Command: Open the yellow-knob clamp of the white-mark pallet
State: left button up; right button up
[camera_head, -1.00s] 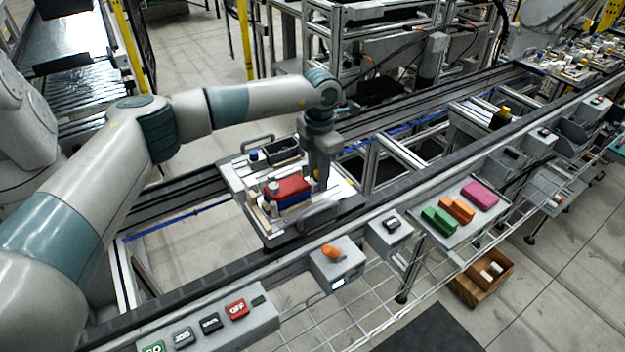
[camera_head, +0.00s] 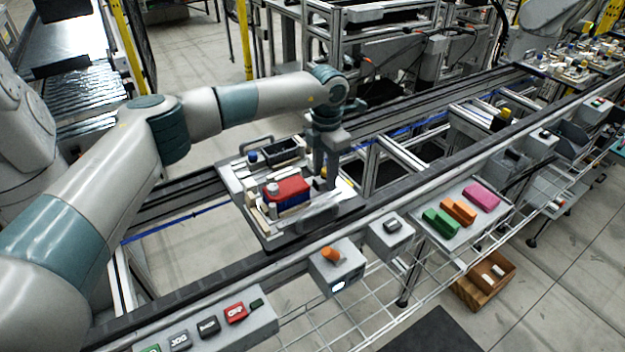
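A pallet (camera_head: 292,232) sits on the conveyor rails in the middle, with a red block on a blue part (camera_head: 288,190) on it. A small yellowish spot, perhaps the yellow knob (camera_head: 322,172), shows beside the fingers of my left gripper (camera_head: 325,183). That gripper points down over the pallet's right side, by the red block. Whether its fingers are open or shut, or touch the knob, is too small to tell. I cannot make out a white mark. My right gripper is out of view.
A black bin (camera_head: 285,150) is at the pallet's back. In front are a button panel (camera_head: 220,325), a box with an orange knob (camera_head: 335,265) and a tray with green, orange and pink blocks (camera_head: 460,235). More pallets (camera_head: 575,62) stand far right.

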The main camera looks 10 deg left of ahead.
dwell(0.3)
